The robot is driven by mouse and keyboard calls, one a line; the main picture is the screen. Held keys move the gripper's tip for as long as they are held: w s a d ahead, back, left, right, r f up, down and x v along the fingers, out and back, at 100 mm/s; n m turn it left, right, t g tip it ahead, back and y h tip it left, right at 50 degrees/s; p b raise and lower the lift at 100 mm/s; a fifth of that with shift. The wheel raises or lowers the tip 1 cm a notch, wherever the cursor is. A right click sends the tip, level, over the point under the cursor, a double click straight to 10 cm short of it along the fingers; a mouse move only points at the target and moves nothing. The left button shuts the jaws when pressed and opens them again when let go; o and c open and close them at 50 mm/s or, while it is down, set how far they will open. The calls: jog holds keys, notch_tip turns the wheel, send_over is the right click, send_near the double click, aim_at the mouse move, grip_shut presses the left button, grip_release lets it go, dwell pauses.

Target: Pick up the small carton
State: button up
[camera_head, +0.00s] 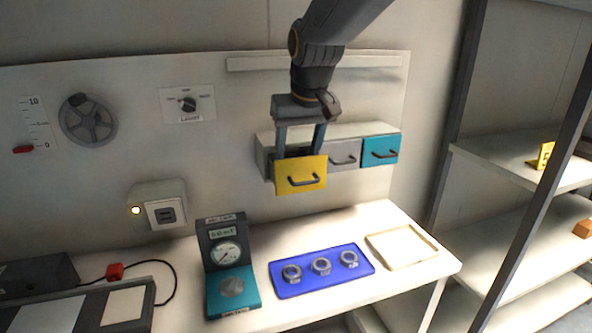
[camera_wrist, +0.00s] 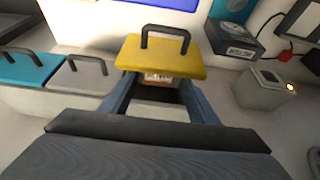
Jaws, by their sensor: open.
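The yellow drawer (camera_head: 301,174) is pulled out from the wall-mounted drawer unit. Its front and black handle also show in the wrist view (camera_wrist: 160,52). A small brown carton (camera_wrist: 158,78) with a pale label shows just behind the yellow front, inside the drawer; most of it is hidden. In the head view the drawer front hides it. My gripper (camera_head: 301,150) points down over the open drawer, just behind its front. In the wrist view its fingers (camera_wrist: 161,92) are apart, one on each side of the carton; contact cannot be told.
A grey drawer (camera_head: 344,155) and a teal drawer (camera_head: 381,151) sit shut to the right. Below, the white bench holds a teal gauge device (camera_head: 229,262), a blue tray (camera_head: 300,286) with rings and an empty beige tray (camera_head: 428,238). An orange block (camera_head: 583,229) lies on the right shelf.

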jog(key=shift+p+x, duration=0.6)
jog(key=shift+x, duration=1.3)
jog(key=shift+w, duration=0.1)
jog(key=c, duration=0.9)
jog(key=shift+r, duration=0.2)
